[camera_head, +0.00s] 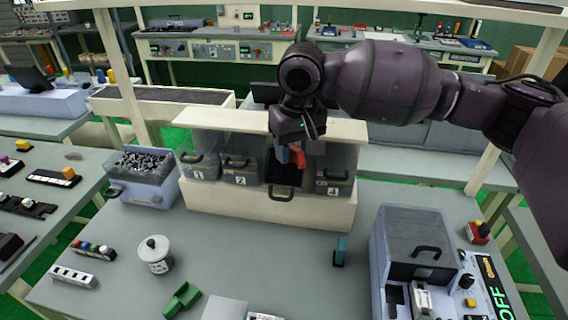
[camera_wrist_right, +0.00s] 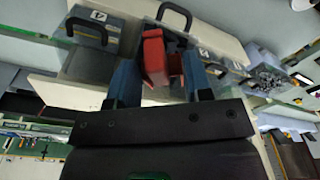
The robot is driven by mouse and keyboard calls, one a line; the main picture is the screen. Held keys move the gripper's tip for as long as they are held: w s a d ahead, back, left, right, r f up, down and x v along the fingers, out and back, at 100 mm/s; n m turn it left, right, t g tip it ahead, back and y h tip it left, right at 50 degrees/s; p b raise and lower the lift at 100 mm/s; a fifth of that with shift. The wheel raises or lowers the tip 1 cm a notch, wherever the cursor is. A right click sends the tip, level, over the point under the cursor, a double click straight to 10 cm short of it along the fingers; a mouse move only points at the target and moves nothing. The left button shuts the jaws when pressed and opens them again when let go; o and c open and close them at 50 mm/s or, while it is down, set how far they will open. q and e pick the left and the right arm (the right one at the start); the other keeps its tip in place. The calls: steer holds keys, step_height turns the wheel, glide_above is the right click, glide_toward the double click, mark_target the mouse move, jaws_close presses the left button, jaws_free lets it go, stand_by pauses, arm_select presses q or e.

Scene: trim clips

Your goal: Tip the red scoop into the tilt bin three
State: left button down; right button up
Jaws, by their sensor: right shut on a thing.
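My right gripper (camera_head: 291,152) is shut on the red scoop (camera_head: 298,158) in the head view, above the tilt bin row. In the right wrist view the red scoop (camera_wrist_right: 155,57) sits between the blue fingers (camera_wrist_right: 160,80). Tilt bin three (camera_head: 282,194), between bins 2 and 4, looks tilted open with a dark inside and its handle low. Its number is not readable. The scoop is over or at its opening; I cannot tell how far in it reaches, nor what the scoop holds. My left gripper is not in view.
Bins 1 (camera_head: 199,168), 2 (camera_head: 241,171) and 4 (camera_head: 334,184) stand beside it in a beige rack (camera_head: 230,207). A clear-sided box of dark small parts (camera_head: 142,165) is left. A white lidded pot (camera_head: 154,254), green scoop (camera_head: 182,300) and grey machine (camera_head: 415,260) stand in front.

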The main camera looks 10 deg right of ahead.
steer(key=shift+r+t, duration=0.5)
steer(key=shift+r, duration=0.05)
steer(key=shift+r+t+y, duration=0.3)
steer(key=shift+r+t, duration=1)
steer(key=shift+r, duration=0.1)
